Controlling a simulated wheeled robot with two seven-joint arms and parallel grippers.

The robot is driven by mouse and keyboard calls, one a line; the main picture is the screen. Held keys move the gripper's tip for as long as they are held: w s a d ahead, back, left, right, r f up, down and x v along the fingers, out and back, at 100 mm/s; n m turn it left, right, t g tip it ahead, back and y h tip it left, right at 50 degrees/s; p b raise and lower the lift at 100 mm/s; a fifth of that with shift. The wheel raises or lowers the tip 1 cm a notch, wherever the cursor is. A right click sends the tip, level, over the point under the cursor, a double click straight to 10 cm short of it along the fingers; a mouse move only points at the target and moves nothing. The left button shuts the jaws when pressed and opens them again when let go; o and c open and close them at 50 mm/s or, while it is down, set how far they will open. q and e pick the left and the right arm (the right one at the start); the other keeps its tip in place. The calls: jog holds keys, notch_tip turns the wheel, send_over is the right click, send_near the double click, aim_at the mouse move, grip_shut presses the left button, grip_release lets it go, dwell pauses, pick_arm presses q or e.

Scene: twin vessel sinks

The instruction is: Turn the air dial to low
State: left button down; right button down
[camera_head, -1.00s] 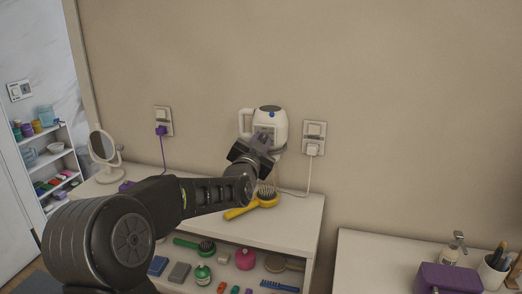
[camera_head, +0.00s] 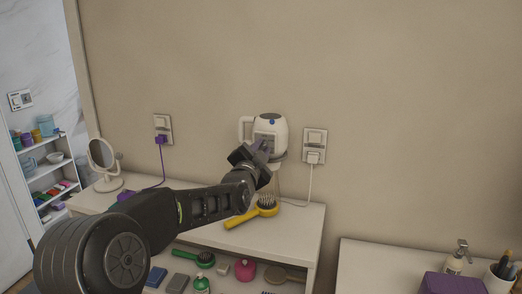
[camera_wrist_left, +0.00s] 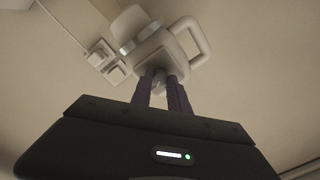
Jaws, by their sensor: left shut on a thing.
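A white wall-mounted appliance (camera_head: 271,126) with a side handle and a blue spot on top hangs on the wall above the counter. It also shows in the left wrist view (camera_wrist_left: 165,52). My left gripper (camera_head: 264,146) is at its front face, with its dark purple fingers (camera_wrist_left: 160,82) closed around a small pale knob (camera_wrist_left: 158,87) on the appliance. The fingers hide most of this knob, and I cannot read any marking or its setting. My right gripper is not in view.
A yellow brush (camera_head: 254,210) lies on the white counter (camera_head: 300,217) below my arm. A round mirror (camera_head: 103,160) stands at left. A plugged outlet (camera_head: 314,146) is right of the appliance. Open shelves below hold several small items.

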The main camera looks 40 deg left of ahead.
pick_arm(q)
jog(key=c, duration=1.3)
grip_release()
jog(key=shift+o, duration=0.2)
jog(key=b+v, duration=0.1)
jog(key=v, duration=0.6)
jog(key=shift+s+d+b, duration=0.15)
jog(key=shift+s+b, duration=0.2)
jog(key=shift+s, duration=0.05)
jog(key=shift+f, duration=0.1)
